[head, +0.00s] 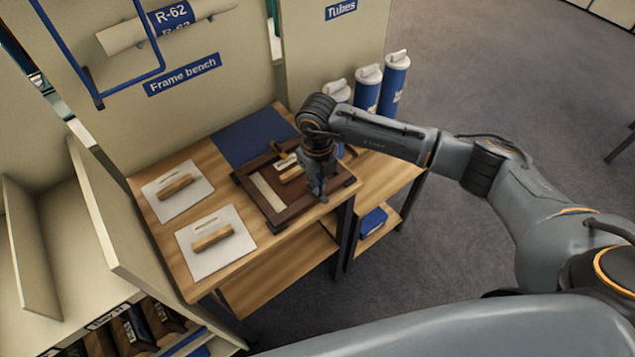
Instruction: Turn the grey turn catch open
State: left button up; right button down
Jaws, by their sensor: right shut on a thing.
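A dark brown wooden frame (275,216) lies on the wooden bench. A pale strip and a light wooden block (291,174) show inside it. My right gripper (319,196) points down at the frame's right part, near its front edge. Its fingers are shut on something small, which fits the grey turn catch. The fingers hide the catch, so I cannot make out how it is turned. My left gripper is not in view.
Two white sheets with wooden blocks (174,187) (212,236) lie on the left of the bench (190,280). A blue mat (240,138) lies behind the frame. Blue tubes (394,84) stand at the back right. A panel labelled Frame bench (183,74) rises behind.

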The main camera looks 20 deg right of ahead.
jog(key=shift+f+n+b, duration=0.15)
jog(key=shift+n+b, duration=0.55)
jog(key=shift+b, duration=0.15)
jog(key=n+b, duration=0.7)
jog(key=b, duration=0.1)
jog(key=shift+n+b, duration=1.6)
jog(key=shift+n, duration=0.1)
jog(key=shift+r, duration=0.2)
jog(key=c, duration=1.5)
grip_release()
jog(key=shift+r, duration=0.1)
notch_tip(320, 180, up, 12)
jog(key=shift+f, duration=0.1)
